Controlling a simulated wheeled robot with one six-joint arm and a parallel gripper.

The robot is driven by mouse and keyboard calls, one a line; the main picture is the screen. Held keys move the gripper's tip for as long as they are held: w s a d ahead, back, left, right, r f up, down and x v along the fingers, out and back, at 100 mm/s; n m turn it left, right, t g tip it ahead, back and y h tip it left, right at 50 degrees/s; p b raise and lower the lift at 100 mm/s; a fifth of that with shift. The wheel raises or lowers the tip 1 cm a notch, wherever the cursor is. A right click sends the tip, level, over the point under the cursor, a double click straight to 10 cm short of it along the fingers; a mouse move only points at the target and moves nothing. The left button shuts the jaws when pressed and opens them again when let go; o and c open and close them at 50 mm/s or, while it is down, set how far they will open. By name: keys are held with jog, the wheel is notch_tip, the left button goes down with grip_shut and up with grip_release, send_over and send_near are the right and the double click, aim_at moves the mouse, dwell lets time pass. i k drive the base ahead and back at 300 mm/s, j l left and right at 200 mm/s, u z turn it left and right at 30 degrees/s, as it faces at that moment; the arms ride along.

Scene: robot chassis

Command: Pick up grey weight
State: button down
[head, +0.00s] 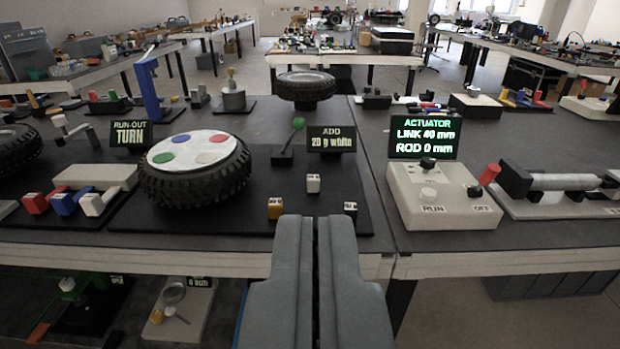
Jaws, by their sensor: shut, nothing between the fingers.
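A tyre with a white disc of coloured spots (193,153) stands left of the weights. A sign (331,139) reads "ADD 20 g white". Right is a control box (440,193) with an "ACTUATOR" display (423,138). The table's front edge (180,260) runs below the mat.

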aim_at(313, 187)
jog(key=i, duration=0.2)
jog(key=l+u, duration=0.25)
jog(key=l, duration=0.3)
jog(key=l+u, duration=0.25)
jog(key=l, duration=0.25)
jog(key=l+u, duration=0.35)
jog(key=l, duration=0.4)
jog(key=j+z, duration=0.4)
jog(key=j, duration=0.45)
jog(key=j+z, duration=0.45)
jog(key=j, duration=0.45)
jog(key=i+l, duration=0.1)
jog(key=i, duration=0.15)
